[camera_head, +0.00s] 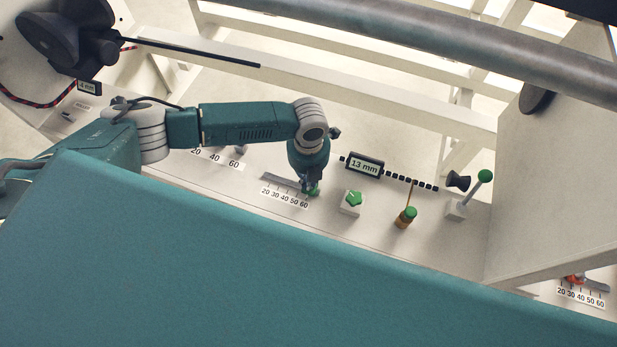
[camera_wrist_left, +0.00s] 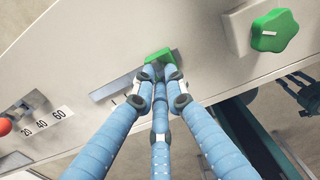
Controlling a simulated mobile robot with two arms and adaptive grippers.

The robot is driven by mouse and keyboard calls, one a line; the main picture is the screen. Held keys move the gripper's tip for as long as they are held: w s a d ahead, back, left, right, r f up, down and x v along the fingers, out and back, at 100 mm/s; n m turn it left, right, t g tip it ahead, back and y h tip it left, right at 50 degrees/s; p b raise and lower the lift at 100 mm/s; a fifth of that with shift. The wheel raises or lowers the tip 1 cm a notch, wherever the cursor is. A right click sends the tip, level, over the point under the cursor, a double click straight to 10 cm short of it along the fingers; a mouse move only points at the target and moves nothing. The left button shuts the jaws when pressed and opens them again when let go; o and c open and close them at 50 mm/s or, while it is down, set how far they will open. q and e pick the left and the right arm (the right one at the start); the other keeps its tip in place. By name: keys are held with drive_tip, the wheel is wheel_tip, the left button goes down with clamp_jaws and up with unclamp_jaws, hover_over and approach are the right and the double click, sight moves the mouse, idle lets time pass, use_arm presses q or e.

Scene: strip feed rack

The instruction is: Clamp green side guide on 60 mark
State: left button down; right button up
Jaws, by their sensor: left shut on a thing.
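The green side guide (camera_head: 314,190) sits on a metal rail (camera_head: 283,184) at its right end, near the 60 of the scale plate (camera_head: 284,197) marked 20 to 60. My left gripper (camera_head: 307,187) comes down on it from above. In the left wrist view the gripper (camera_wrist_left: 160,75) is shut on the green guide (camera_wrist_left: 163,58), its fingers touching the guide. The fingers hide part of the guide and most of the scale there, so its exact mark cannot be read.
A green star knob (camera_head: 353,199) on a white block stands right of the guide. Further right are a brown bottle-like part with green cap (camera_head: 406,217) and a green-ball lever (camera_head: 484,176). A 13 mm display (camera_head: 365,165) lies behind. A large grey roller (camera_head: 440,35) crosses above.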

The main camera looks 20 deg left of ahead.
use_arm(q)
drive_tip(key=shift+w+r, duration=0.1)
drive_tip(key=c, duration=1.8)
unclamp_jaws()
drive_tip(key=shift+o, duration=0.2)
wheel_tip(320, 180, up, 12)
